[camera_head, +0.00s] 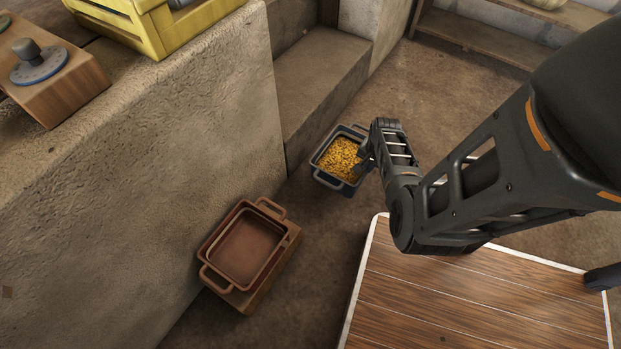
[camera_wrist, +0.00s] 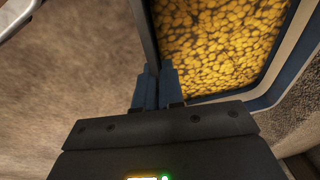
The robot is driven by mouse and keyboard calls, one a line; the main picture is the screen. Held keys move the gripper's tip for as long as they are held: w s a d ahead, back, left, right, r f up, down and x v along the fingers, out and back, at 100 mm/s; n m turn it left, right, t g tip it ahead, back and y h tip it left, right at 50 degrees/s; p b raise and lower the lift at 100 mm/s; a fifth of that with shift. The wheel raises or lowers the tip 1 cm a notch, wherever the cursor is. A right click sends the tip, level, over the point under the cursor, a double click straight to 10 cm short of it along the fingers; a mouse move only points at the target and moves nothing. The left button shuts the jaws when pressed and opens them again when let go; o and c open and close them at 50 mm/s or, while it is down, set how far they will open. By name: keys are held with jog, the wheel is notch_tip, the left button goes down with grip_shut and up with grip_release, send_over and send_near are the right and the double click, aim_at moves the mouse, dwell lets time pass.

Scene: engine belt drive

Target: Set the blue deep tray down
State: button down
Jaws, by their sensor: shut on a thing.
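The blue deep tray (camera_head: 329,180) is in the head view, right of the stone block and near the stone step. It is full of small yellow pieces (camera_head: 341,159). My gripper (camera_head: 365,158) is at the tray's right side. In the wrist view my gripper's fingers (camera_wrist: 158,90) are shut on the tray's wall, and the tray's blue rim (camera_wrist: 285,65) and the yellow pieces fill the upper right. The tray looks roughly level. I cannot tell whether its underside touches the floor.
A reddish-brown tray (camera_head: 243,249) with handles sits on a wooden block (camera_head: 276,276) beside the stone block (camera_head: 200,140). A yellow crate (camera_head: 150,25) and a wooden piece with a round knob (camera_head: 45,65) stand on top. A wood-planked surface (camera_head: 470,300) lies at lower right.

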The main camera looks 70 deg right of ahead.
aim_at(334, 184)
jog(key=w+a+f+b, duration=0.1)
jog(key=w+a+f, duration=0.1)
jog(key=w, duration=0.1)
jog(key=w+a+f+b, duration=0.1)
jog(key=w+a+f, duration=0.1)
jog(key=w, duration=0.1)
jog(key=w+a+f+b, duration=0.2)
jog(key=w+f, duration=0.1)
jog(key=shift+w+a, duration=0.2)
jog(key=shift+a, duration=0.05)
jog(key=shift+f+b, duration=1.45)
jog(key=shift+f, duration=0.5)
jog(key=shift+f, duration=0.1)
jog(key=c, duration=1.3)
grip_release()
jog(key=shift+a, duration=0.1)
jog(key=shift+o, duration=0.2)
